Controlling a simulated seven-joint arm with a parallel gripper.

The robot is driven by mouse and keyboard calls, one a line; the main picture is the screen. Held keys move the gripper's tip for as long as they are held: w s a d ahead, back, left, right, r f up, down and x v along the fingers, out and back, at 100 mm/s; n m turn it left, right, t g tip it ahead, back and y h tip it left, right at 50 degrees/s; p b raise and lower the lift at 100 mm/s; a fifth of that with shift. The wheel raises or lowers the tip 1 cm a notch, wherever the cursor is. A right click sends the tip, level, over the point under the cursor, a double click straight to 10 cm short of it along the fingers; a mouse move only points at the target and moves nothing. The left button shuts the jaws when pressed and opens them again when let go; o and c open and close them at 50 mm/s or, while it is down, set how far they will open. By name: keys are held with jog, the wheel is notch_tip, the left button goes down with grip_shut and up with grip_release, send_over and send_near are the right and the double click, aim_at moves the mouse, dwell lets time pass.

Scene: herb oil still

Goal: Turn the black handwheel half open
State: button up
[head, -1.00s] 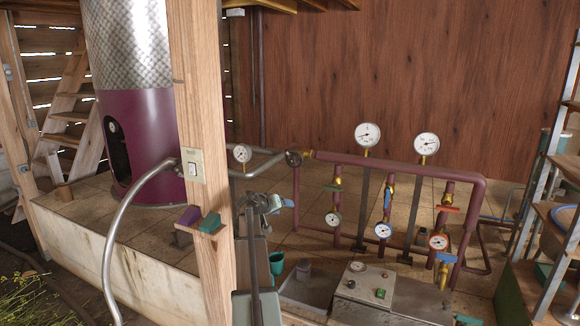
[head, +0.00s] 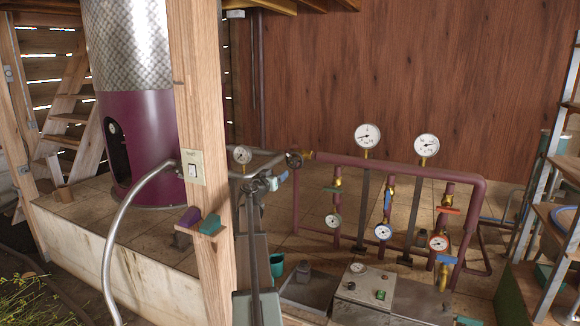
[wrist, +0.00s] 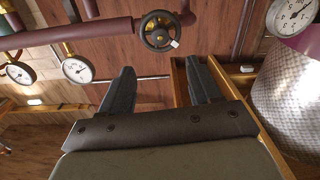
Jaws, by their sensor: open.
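The black handwheel (head: 294,160) sits at the left end of the maroon pipe, beside a brass fitting. In the wrist view the handwheel (wrist: 159,31) shows its round rim, spokes and hub, with a small white tab at its lower right. My gripper (head: 277,178) is just below and left of the wheel in the head view. In the wrist view my gripper (wrist: 163,80) has its two dark fingers wide apart with nothing between them. The wheel lies beyond the fingertips, apart from them.
A small gauge (head: 242,155) stands left of the wheel. The maroon pipe frame (head: 400,168) carries gauges and coloured valve levers to the right. A wooden post (head: 205,120) stands left of my arm. A control box (head: 365,284) sits low in front.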

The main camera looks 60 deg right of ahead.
aim_at(292, 163)
jog(key=d, duration=1.3)
jog(key=shift+d, duration=0.15)
jog(key=shift+c, duration=0.2)
jog(key=c, duration=1)
